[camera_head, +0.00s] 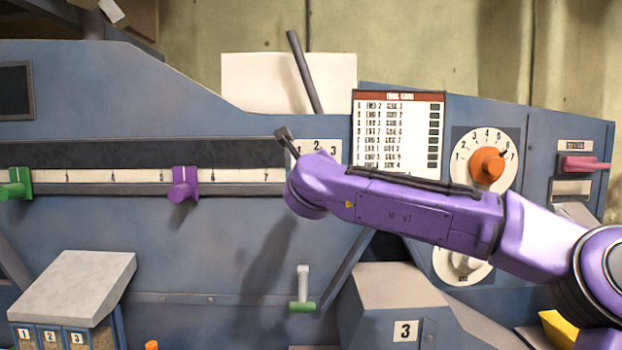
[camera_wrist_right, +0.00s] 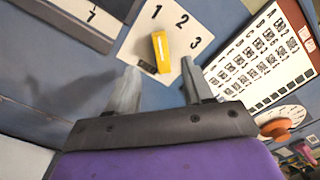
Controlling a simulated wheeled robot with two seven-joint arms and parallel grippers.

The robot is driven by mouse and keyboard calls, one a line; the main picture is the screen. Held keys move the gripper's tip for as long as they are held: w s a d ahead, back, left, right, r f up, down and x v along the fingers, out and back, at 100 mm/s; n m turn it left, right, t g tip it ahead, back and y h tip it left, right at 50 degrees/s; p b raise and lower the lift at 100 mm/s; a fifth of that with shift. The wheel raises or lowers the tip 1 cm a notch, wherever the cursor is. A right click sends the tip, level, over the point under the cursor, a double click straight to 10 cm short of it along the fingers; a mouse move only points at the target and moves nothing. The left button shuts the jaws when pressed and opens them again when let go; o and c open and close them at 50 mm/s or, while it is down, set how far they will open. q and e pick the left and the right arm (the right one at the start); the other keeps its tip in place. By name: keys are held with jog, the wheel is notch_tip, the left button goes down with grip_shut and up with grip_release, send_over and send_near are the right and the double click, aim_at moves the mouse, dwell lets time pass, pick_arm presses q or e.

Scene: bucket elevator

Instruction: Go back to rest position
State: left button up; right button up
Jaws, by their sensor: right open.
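My right arm reaches in from the right in the head view, and its gripper (camera_head: 287,140) is in front of the machine panel, at the left edge of the white 1-2-3 plate (camera_head: 322,146). In the right wrist view the gripper (camera_wrist_right: 158,70) is open and its two fingers are empty. A yellow selector handle (camera_wrist_right: 161,50) on the 1-2-3 plate (camera_wrist_right: 195,22) shows just beyond the fingertips, apparently not held. This handle is hidden by my arm in the head view. My left gripper is not in view.
A purple slider (camera_head: 184,184) and a green one (camera_head: 17,184) sit on the scale rail. An orange knob (camera_head: 486,164), a printed card (camera_head: 398,125) and a red lever (camera_head: 584,163) are to the right.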

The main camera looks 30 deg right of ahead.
jog(key=shift+s+a, duration=0.2)
jog(key=shift+s, duration=0.15)
jog(key=w+a+f+n+y, duration=0.1)
jog(key=a+f+n, duration=0.25)
jog(key=f, duration=0.45)
jog(key=w+a+f+n+y, duration=0.1)
jog(key=a+f+n, duration=0.1)
jog(key=f+n, duration=0.45)
jog(key=w+a+f+n+y, duration=0.1)
jog(key=a+f+n, duration=0.1)
jog(key=f, duration=0.8)
jog(key=s+a+f+n+g+y, duration=0.1)
jog(key=s+f+n, duration=0.2)
jog(key=f, duration=0.7)
jog(key=s+a+f+n+g+y, duration=0.1)
jog(key=s+f+n+g, duration=0.2)
jog(key=f, duration=0.7)
jog(key=s+d+f+n+g+y, duration=0.1)
jog(key=s+f+n+g, duration=0.3)
jog(key=s+f, duration=1.25)
jog(key=s+d+f+n+g, duration=0.1)
jog(key=s+f+n+g, duration=0.1)
jog(key=s+f, duration=0.3)
jog(key=s+d+f+n+g, duration=0.2)
jog(key=s+f, duration=0.4)
jog(key=s, duration=0.8)
jog(key=shift+f, duration=0.2)
